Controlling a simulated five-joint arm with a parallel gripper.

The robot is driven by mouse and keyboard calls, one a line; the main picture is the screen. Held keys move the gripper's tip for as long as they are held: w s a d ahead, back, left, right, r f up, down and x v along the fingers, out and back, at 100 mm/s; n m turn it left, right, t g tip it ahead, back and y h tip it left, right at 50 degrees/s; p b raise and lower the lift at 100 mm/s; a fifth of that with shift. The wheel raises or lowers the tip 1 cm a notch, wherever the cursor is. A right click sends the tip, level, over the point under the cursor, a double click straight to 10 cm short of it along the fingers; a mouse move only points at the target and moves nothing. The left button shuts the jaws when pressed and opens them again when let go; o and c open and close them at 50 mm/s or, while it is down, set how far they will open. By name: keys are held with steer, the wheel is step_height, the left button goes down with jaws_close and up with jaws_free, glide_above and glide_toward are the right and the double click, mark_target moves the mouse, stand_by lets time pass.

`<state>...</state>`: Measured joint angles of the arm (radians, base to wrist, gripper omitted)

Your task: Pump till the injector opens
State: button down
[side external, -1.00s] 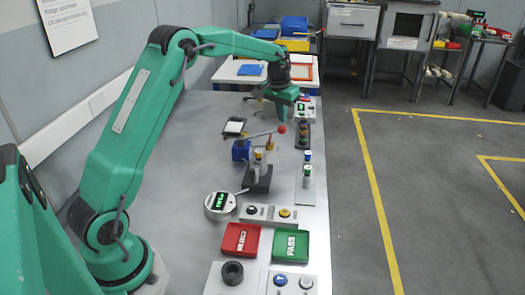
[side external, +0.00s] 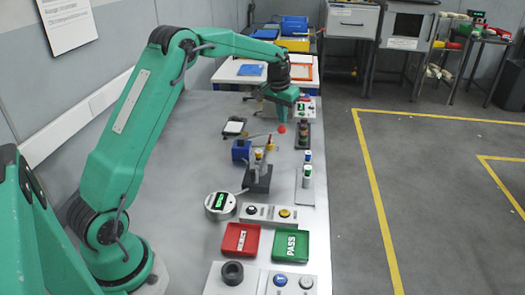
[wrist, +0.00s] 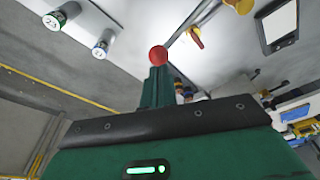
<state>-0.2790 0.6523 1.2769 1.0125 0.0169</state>
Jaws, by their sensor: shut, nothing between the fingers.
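The hand pump has a blue body (side external: 241,150) and a lever ending in a red ball knob (side external: 281,128). My gripper (side external: 282,120) is shut and empty, pointing down just behind and above the knob. In the wrist view the red knob (wrist: 158,55) sits right at the shut fingertips (wrist: 157,72); I cannot tell whether they touch. A dark stand (side external: 257,180) with a brass-coloured part is in front of the pump, probably holding the injector; its tip is too small to judge. A round gauge (side external: 220,203) shows a lit green display, unreadable here.
Labelled vials (side external: 307,175) stand on a rack right of the pump. Button boxes (side external: 267,213), a red tray (side external: 240,239) and a green PASS tray (side external: 291,246) lie nearer. A small tablet (side external: 234,127) lies behind. The bench's left half is clear.

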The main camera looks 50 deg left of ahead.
mark_target(280, 127)
steer(key=shift+f, duration=3.65)
steer(key=shift+r, duration=5.3)
step_height(280, 127, up, 4)
steer(key=shift+f, duration=0.25)
